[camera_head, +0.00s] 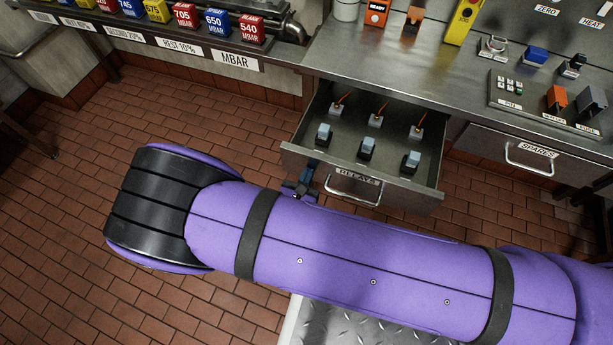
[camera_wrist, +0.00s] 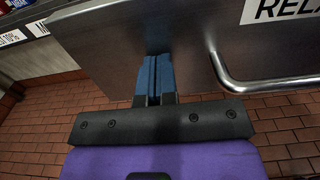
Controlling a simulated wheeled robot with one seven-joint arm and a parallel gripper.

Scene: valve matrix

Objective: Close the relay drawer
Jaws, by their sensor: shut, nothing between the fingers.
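The relay drawer (camera_head: 428,189) is pulled out from under the steel bench in the head view, with several relays and sockets in it. Its front carries a RELAYS label and a bar handle (camera_head: 352,190). In the wrist view the drawer front (camera_wrist: 130,35) fills the upper part, with the handle (camera_wrist: 265,84) at right. My gripper (camera_wrist: 154,62) is shut and empty, its blue fingertips at the drawer front, left of the handle. Whether they touch it is hard to tell.
A shut SPARES drawer (camera_head: 530,150) sits to the right. The bench top (camera_head: 400,62) holds several coloured devices and a component tray (camera_head: 520,108). A rack of coloured MBAR blocks (camera_head: 185,18) stands at upper left. The tiled floor (camera_head: 90,150) at left is clear.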

